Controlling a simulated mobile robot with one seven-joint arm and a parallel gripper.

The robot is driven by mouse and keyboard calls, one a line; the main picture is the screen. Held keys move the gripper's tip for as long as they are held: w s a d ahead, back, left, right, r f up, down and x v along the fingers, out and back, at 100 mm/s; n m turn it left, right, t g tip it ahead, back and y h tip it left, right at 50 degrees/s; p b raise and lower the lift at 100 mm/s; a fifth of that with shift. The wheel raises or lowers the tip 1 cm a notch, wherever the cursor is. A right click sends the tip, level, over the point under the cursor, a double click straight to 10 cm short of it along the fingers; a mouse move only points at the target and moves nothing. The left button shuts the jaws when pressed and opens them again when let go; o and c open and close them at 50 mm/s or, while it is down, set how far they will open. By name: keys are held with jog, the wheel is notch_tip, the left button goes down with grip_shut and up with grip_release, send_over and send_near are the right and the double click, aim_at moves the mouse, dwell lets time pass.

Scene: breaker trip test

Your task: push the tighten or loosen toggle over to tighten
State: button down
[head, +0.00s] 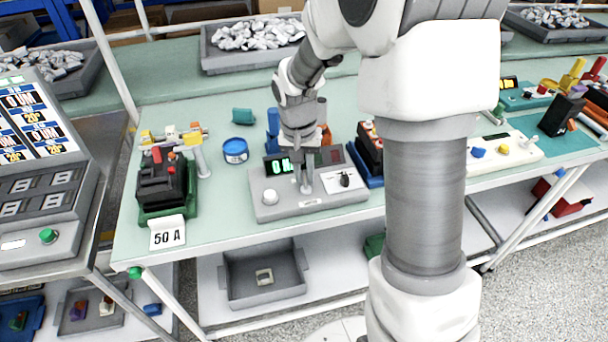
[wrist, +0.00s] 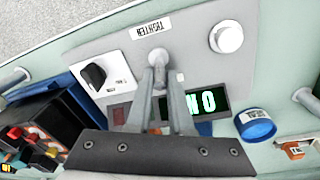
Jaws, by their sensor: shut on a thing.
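The grey control box (head: 330,201) sits on the green bench, with a green-lit display, a round white button (head: 269,197) and a black knob (head: 345,180) on a white plate. My gripper (head: 305,188) reaches down onto the middle of its top face. In the wrist view the fingers (wrist: 158,56) come together just below the TIGHTEN label (wrist: 150,28). The display (wrist: 206,101) is partly covered by a finger.
A black breaker (head: 161,180) on a green base with a 50 A card (head: 167,233) stands left of the box. A blue tape roll (head: 235,151) lies behind it. A dark unit on a blue base (head: 370,150) stands close on the right. Bare bench lies in front.

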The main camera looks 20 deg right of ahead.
aim_at(307, 184)
jog(key=t+b, duration=0.2)
jog(key=b, duration=0.2)
jog(key=s+t+b, duration=0.1)
jog(key=b, duration=0.3)
jog(key=shift+s+f+t, duration=0.2)
jog(key=shift+t, duration=0.2)
jog(key=t+b, duration=0.1)
jog(key=b, duration=0.2)
jog(key=s+t+b, duration=0.1)
jog(key=t+b, duration=0.1)
jog(key=b, duration=0.2)
jog(key=t+b, duration=0.1)
jog(key=b, duration=0.4)
jog(key=shift+s+t, duration=0.35)
jog(key=shift+t, duration=0.05)
jog(key=shift+m+b, duration=0.3)
jog(key=shift+b, duration=0.35)
jog(key=shift+s+r+t+b, duration=0.1)
jog(key=shift+r+t+b, duration=0.15)
jog(key=shift+t+b, duration=0.15)
jog(key=c, duration=0.8)
grip_release()
